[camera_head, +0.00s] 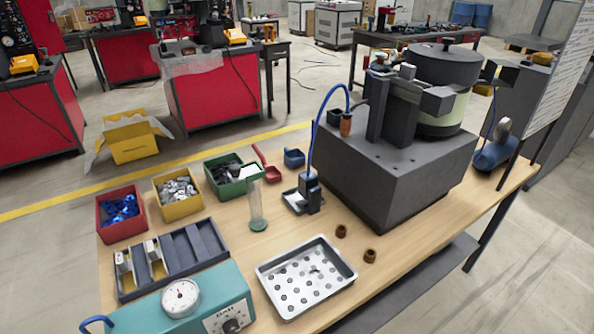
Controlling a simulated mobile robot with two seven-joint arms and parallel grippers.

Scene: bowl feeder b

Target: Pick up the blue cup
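A small dark blue cup (294,159) stands near the far edge of the wooden workbench (200,240). It is to the right of a red scoop (267,168) and left of the large grey feeder base (395,175). Neither of my grippers is in view. Nothing is seen touching the cup.
A green bin (223,190), a yellow bin (179,208) and a red bin (121,231) stand left of the cup. A clear cylinder (257,212) and a small grey device (310,192) stand nearer. A perforated metal tray (346,283) lies at the front.

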